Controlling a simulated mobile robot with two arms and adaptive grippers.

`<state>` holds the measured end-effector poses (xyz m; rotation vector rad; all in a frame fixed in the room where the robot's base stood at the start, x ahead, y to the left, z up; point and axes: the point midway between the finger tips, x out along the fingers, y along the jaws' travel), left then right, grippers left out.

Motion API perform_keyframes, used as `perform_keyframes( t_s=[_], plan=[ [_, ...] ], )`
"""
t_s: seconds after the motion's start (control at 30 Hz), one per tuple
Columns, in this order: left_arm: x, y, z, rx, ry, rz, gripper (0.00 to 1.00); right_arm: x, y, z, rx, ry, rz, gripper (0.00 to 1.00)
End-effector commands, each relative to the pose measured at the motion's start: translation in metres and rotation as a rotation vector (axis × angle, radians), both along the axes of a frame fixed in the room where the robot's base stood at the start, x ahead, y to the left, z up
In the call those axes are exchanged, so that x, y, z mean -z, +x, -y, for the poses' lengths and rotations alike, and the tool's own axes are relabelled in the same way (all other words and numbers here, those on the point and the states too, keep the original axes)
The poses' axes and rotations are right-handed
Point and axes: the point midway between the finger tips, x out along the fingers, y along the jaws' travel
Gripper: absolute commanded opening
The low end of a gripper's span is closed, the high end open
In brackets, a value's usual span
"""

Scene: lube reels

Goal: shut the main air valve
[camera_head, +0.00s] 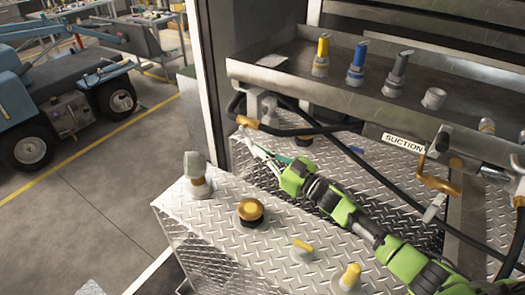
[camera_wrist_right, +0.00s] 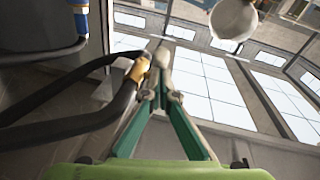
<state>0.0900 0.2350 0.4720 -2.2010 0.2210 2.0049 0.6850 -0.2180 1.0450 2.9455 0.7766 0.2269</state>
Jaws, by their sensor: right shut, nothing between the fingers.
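A grey metal fitting (camera_head: 268,104) with a yellow lever (camera_head: 247,122) sits under the left end of the tray, beside a black hose. It looks like the air valve, but no label shows there. My right gripper (camera_head: 246,138) reaches in from the lower right, with its fingertips just below the lever. In the right wrist view my right gripper (camera_wrist_right: 161,62) is shut and empty, its tips together. The yellow lever (camera_wrist_right: 138,69) is close to the left of the tips; whether they touch is unclear. My left gripper is not seen.
The metal tray (camera_head: 300,78) holds yellow, blue and grey fittings. A label reading SUCTION (camera_head: 403,143) hangs on its front, near another yellow lever (camera_head: 438,183). Black hoses (camera_head: 365,160) cross behind my arm. A diamond-plate box (camera_head: 215,225) with caps stands below.

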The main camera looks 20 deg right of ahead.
Motion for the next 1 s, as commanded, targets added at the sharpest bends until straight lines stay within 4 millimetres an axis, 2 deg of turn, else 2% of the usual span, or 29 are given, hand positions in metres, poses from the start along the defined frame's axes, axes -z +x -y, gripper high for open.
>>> perform_keyframes(
  t_s=[0.6,1.0],
  plan=[
    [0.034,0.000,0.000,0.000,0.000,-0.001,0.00,0.032,0.020,-0.016,0.000,-0.001,-0.002,0.00],
    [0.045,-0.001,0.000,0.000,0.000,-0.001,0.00,0.037,0.031,-0.024,0.000,0.000,-0.001,0.00]
  ],
)
